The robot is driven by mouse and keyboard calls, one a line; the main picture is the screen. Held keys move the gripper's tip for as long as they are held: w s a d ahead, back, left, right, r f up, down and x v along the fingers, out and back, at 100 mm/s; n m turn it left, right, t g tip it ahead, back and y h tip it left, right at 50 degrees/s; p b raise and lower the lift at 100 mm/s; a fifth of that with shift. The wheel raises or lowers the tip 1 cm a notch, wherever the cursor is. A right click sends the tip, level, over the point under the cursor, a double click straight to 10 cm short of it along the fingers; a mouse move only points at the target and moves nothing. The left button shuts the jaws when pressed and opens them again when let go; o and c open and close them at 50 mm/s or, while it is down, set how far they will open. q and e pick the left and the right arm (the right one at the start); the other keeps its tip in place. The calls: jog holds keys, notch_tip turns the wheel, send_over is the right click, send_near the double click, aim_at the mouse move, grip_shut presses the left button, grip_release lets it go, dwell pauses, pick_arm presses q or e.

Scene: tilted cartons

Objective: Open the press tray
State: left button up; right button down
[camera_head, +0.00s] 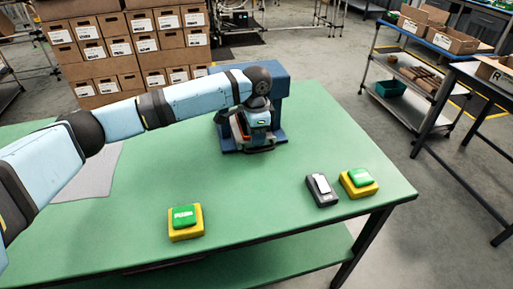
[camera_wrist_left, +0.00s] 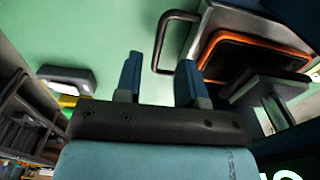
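The blue press (camera_head: 281,90) stands at the back of the green table, partly hidden behind my left arm. Its tray has a dark loop handle (camera_head: 262,149) at the front. In the left wrist view the dark handle (camera_wrist_left: 163,42) sticks out from the grey tray front, beside an orange-edged black recess (camera_wrist_left: 262,50). My left gripper (camera_wrist_left: 158,78) is open, its two blue fingertips apart. The near part of the handle appears between the fingertips in that view; I cannot tell if they touch it. In the head view the left hand (camera_head: 257,118) is at the press front. My right gripper is out of view.
Two yellow boxes with green buttons (camera_head: 184,222) (camera_head: 360,183) and a dark device with a white top (camera_head: 321,190) stand on the green table (camera_head: 130,225). A grey sheet (camera_head: 92,178) lies left. Cartons (camera_head: 120,45) are stacked behind. The table's middle is clear.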

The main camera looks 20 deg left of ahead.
pick_arm(q)
jog(key=shift+f, duration=2.4)
grip_shut()
